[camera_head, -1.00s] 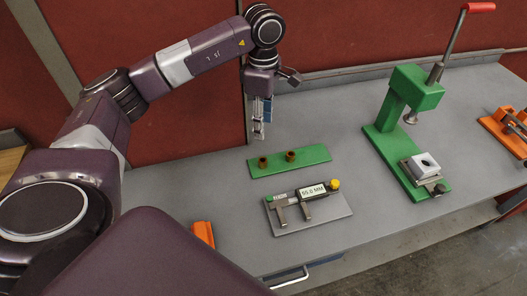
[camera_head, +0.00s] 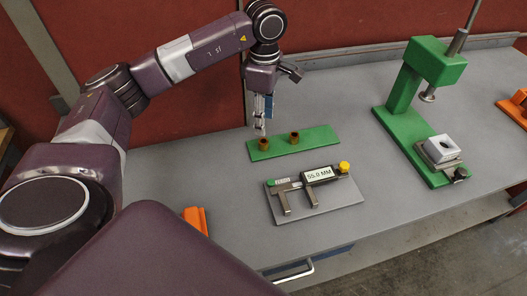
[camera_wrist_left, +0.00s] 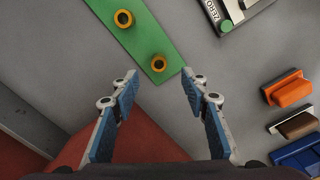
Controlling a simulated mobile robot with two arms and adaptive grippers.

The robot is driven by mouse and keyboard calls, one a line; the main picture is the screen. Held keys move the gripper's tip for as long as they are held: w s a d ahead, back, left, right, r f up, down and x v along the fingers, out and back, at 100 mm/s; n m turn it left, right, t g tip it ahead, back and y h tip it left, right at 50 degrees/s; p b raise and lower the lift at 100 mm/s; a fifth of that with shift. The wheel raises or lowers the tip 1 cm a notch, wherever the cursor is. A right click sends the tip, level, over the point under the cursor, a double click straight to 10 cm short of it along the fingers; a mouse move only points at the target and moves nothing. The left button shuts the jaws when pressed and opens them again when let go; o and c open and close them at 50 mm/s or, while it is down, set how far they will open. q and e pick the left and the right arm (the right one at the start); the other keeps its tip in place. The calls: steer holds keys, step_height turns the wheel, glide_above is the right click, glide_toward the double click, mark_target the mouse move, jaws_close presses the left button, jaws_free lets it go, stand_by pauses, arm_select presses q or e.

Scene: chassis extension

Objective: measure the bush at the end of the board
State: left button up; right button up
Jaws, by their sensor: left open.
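A green board (camera_head: 318,137) on the grey bench carries two upright brown bushes. The left bush (camera_head: 263,145) is near the board's left end; the other bush (camera_head: 294,138) stands to its right. My left gripper (camera_head: 260,130) is open and points down just above the left bush. In the left wrist view, this gripper (camera_wrist_left: 160,77) has its blue-padded fingers apart, with the bush near the board's end (camera_wrist_left: 159,64) just beyond the gap between the fingertips. A digital caliper (camera_head: 310,178) with a display reading about 55.0 MM lies on a grey plate (camera_head: 335,200) in front of the board. My right gripper is out of view.
A green press (camera_head: 433,63) stands on the right with a metal block (camera_head: 442,148) on its base. An orange object (camera_head: 196,218) lies at the front left. In the left wrist view, orange (camera_wrist_left: 290,90), brown (camera_wrist_left: 298,125) and blue (camera_wrist_left: 298,158) pieces lie at right.

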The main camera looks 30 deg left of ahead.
mark_target(263, 141)
arm_select(q)
steer(key=shift+f, duration=0.75)
steer(key=f+p, duration=0.3)
steer(key=f, duration=0.3)
steer(key=shift+a+f, duration=0.1)
steer(key=shift+a, duration=0.1)
steer(key=shift+f, duration=0.25)
steer(key=shift+c, duration=0.8)
jaws_close()
